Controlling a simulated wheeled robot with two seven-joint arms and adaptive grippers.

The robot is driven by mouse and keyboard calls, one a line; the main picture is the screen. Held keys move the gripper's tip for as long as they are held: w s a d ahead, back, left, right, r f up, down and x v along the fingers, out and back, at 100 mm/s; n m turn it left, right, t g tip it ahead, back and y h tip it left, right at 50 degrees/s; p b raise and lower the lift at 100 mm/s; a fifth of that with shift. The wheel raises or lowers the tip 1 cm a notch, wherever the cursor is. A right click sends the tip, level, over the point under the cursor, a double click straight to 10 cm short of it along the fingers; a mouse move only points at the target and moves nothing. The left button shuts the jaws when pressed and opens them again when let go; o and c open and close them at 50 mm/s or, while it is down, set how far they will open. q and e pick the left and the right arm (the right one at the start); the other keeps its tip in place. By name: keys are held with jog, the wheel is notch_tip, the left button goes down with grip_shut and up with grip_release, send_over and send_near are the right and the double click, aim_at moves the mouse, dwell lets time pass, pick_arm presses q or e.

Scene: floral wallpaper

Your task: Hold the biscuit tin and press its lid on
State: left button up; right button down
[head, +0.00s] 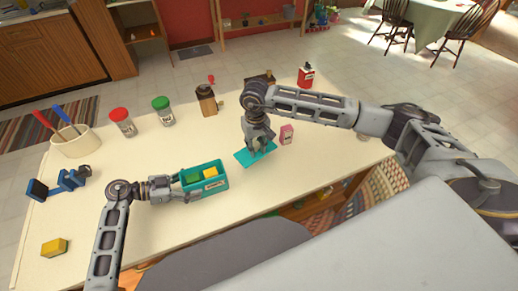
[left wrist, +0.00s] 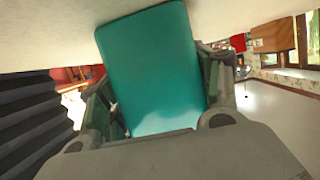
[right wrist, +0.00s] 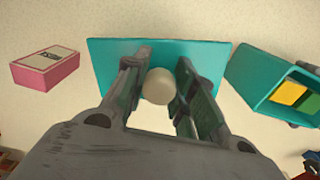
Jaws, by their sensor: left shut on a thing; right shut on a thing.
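The biscuit tin (head: 214,185) is a teal, open-topped box on the table, with green and yellow pieces inside. My left gripper (head: 182,189) is shut on its left end. The tin's teal wall fills the space between the fingers in the left wrist view (left wrist: 155,65). The lid (head: 243,158) is a flat teal plate to the right of the tin, apart from it. My right gripper (head: 255,148) is shut on the lid's round cream knob (right wrist: 158,86) from above. The tin also shows right of the lid in the right wrist view (right wrist: 262,80). Whether the lid touches the table is unclear.
A pink box (head: 287,134) stands just right of the lid. Behind are a red-lidded jar (head: 122,122), a green-lidded jar (head: 162,110), a brown grinder (head: 206,99) and a red box (head: 306,76). A utensil crock (head: 76,143) and a yellow block (head: 54,247) are at left.

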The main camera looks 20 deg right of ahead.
jog(key=w+a+r+n, duration=0.1)
jog(key=w+a+r, duration=0.2)
jog(key=a+r, duration=0.35)
notch_tip(320, 180, up, 4)
jog(key=n, duration=0.2)
send_over(199, 167)
jog(key=s+a, duration=0.1)
jog(key=a, duration=0.1)
jog(key=shift+s+d+f+m, duration=0.2)
jog(key=shift+s+d+m, duration=0.2)
jog(key=shift+m, duration=0.65)
jog(key=shift+s+d+f+m, duration=0.2)
jog(key=shift+s+d+m, duration=0.15)
jog(key=shift+m, duration=0.65)
jog(key=shift+s+d+f+m, duration=0.2)
jog(key=shift+s+d+m, duration=0.2)
jog(key=shift+m, duration=0.65)
jog(key=shift+f, duration=0.1)
jog(key=shift+f, duration=2.7)
jog(key=shift+f, duration=0.6)
